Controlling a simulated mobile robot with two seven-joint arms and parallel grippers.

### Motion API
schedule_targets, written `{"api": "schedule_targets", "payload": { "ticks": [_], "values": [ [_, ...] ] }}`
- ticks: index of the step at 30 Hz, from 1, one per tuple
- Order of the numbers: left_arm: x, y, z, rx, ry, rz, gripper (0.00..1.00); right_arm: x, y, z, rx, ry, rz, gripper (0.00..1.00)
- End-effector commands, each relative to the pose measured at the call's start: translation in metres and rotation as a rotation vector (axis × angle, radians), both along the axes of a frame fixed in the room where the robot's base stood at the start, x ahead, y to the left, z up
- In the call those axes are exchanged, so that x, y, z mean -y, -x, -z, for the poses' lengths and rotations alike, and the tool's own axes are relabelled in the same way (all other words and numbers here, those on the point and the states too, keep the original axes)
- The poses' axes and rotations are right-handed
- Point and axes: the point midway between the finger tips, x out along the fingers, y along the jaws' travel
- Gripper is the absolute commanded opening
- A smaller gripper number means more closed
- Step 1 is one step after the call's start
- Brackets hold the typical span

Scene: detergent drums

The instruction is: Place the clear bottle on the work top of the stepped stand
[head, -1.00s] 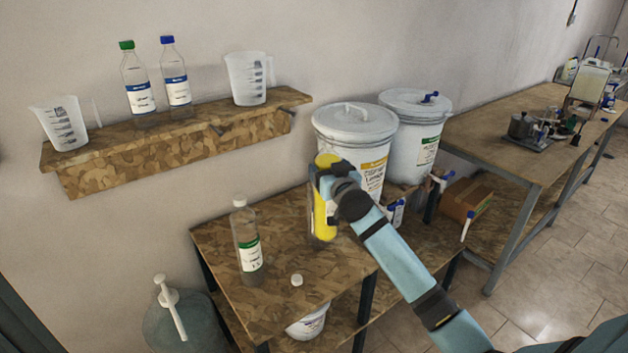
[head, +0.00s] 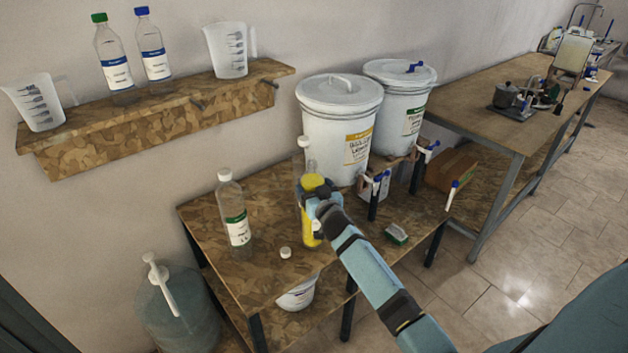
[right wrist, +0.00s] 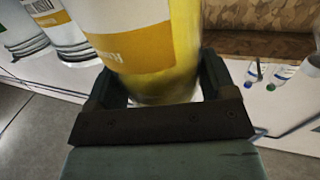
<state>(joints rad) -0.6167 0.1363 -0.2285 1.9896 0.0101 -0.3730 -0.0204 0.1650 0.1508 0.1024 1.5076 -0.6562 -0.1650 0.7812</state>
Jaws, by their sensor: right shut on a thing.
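My right gripper (head: 318,200) is shut around a tall clear bottle (head: 304,162) with a white cap and yellow contents. In the right wrist view the bottle's yellow-orange label (right wrist: 140,45) stands between the jaws. The bottle looks upright over the stand's wooden work top (head: 265,225); its base is at or close to the surface, and contact cannot be told. A second clear bottle (head: 235,215) with a green label stands on the work top to the left. My left gripper is not in view.
A loose white cap (head: 285,253) lies between the bottles. Two white drums (head: 335,125) (head: 405,115) stand behind on the raised part, with blue-handled taps. A small green-and-white item (head: 396,233) lies to the right. A wall shelf (head: 150,130) holds bottles and jugs.

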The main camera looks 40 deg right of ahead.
Motion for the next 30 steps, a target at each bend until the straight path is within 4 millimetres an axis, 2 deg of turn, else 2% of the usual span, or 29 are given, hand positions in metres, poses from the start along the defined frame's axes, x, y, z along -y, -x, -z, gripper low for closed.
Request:
{"api": "schedule_targets", "payload": {
  "ticks": [14, 15, 17, 18, 26, 30],
  "values": [
    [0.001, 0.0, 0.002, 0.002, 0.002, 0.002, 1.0, 0.0, -0.001, 0.006, 0.007, 0.001, -0.002, 0.0],
    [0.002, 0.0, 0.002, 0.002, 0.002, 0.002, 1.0, 0.0, 0.0, 0.009, 0.001, 0.0, -0.001, 0.82],
    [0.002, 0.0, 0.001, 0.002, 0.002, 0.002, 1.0, 0.0, 0.0, 0.009, 0.001, 0.0, -0.001, 0.96],
    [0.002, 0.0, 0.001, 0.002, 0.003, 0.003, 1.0, 0.0, 0.0, 0.009, 0.001, 0.0, -0.001, 1.0],
    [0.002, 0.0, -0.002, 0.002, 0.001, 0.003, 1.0, 0.0, 0.0, 0.005, 0.001, 0.0, -0.001, 1.0],
    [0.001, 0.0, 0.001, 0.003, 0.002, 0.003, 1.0, -0.004, 0.017, 0.008, -0.001, 0.001, -0.001, 1.0]
  ]
}}
